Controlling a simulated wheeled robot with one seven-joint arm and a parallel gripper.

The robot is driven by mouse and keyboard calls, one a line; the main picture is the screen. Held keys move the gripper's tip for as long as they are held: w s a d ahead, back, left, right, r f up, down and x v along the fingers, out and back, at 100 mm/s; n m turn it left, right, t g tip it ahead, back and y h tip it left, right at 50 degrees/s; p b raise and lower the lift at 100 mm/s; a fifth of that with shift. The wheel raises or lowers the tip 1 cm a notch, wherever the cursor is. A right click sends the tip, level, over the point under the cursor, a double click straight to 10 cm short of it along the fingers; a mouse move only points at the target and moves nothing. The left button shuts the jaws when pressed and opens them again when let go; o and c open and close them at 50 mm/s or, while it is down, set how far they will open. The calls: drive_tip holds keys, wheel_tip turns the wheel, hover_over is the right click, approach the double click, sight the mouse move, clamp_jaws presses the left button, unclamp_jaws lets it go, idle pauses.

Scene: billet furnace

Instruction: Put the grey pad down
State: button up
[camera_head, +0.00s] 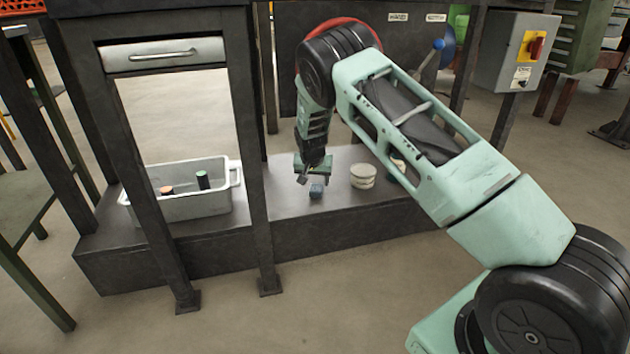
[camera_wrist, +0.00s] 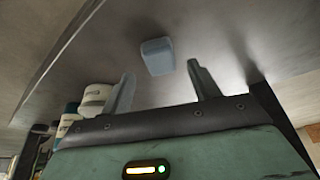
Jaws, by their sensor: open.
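A small blue-grey block (camera_head: 316,191), which looks like the grey pad, rests on the dark low plinth (camera_head: 340,223) in the head view. My gripper (camera_head: 312,175) points down just above and beside it. In the wrist view the grey pad (camera_wrist: 157,57) shows beyond and between the two fingertips of my gripper (camera_wrist: 161,72). The fingers are apart, with clear gaps to the pad on both sides. My gripper is open and holds nothing.
A white round stack (camera_head: 362,176) stands right of the pad, with a teal-and-white item (camera_head: 398,167) partly behind my arm. Dark frame posts (camera_head: 257,185) rise in front of the plinth.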

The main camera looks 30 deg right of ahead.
drive_tip(key=p+v, duration=0.1)
drive_tip(key=v, duration=0.2)
idle(0.5)
